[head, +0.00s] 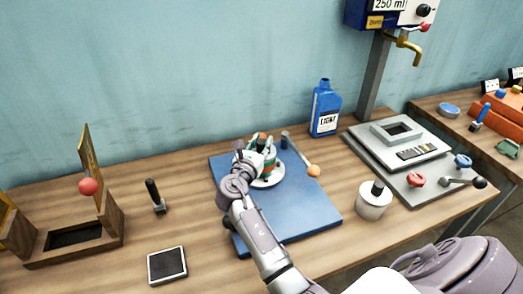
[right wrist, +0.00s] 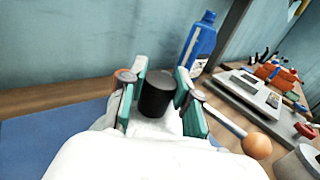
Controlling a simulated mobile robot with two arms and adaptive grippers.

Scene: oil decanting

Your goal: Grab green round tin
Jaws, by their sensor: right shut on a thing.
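My right gripper (head: 264,160) is over the blue mat (head: 305,205). Its teal-padded fingers are closed on either side of a black cylindrical knob (right wrist: 157,95) in the right wrist view. A white round surface (head: 270,183) shows under the fingers in the head view. The fingers hide most of the held thing, so I cannot tell whether it is a green tin. Some green shows between the fingers, which may be the pads. My left gripper is not in view.
A blue bottle (head: 326,110) stands behind the mat. A stick with an orange ball (head: 313,170) lies right of the gripper. A white pot with a black knob (head: 374,202) and a grey scale (head: 408,150) stand further right. A wooden box (head: 75,235) is at left.

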